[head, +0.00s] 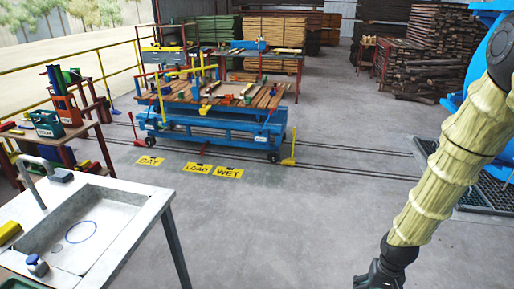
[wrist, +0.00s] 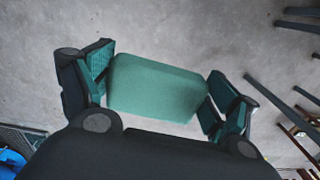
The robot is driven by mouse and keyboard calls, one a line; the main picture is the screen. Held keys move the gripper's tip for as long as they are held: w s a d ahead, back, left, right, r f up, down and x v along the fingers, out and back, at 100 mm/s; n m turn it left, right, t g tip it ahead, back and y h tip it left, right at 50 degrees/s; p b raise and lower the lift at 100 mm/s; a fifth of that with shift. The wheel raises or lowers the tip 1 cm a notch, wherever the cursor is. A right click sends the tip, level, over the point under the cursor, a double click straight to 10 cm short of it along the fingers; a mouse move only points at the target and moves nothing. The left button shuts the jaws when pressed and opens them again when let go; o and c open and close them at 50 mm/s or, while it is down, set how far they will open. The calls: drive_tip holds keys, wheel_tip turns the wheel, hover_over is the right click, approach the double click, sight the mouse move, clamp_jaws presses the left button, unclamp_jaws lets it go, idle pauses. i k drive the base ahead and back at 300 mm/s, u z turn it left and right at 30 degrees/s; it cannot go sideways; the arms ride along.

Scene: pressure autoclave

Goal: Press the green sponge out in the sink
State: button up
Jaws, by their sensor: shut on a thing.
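My gripper (wrist: 156,92) is shut on the green sponge (wrist: 157,88). In the wrist view the sponge is a pale green block between the two finger pads, above the grey floor. In the head view only the top of my gripper (head: 380,276) shows at the bottom right edge, and the sponge is out of frame there. The sink (head: 78,232) is a grey basin in a bench at the lower left, with a bent tap (head: 33,180) at its back left. A blue ring lies drawn on the basin floor. My gripper is well to the right of the sink, apart from it.
A yellow block (head: 9,232) and a dark blue knob-like thing (head: 36,265) sit on the sink's left rim. A blue cart (head: 210,125) with boards stands further back. Yellow floor signs (head: 197,169) lie before it. Clear floor lies between sink and arm.

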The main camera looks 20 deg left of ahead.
sight(81, 232)
drive_tip(key=k, duration=1.05)
drive_tip(key=u, duration=1.75)
drive_tip(key=i, duration=0.4)
drive_tip(key=z, duration=0.1)
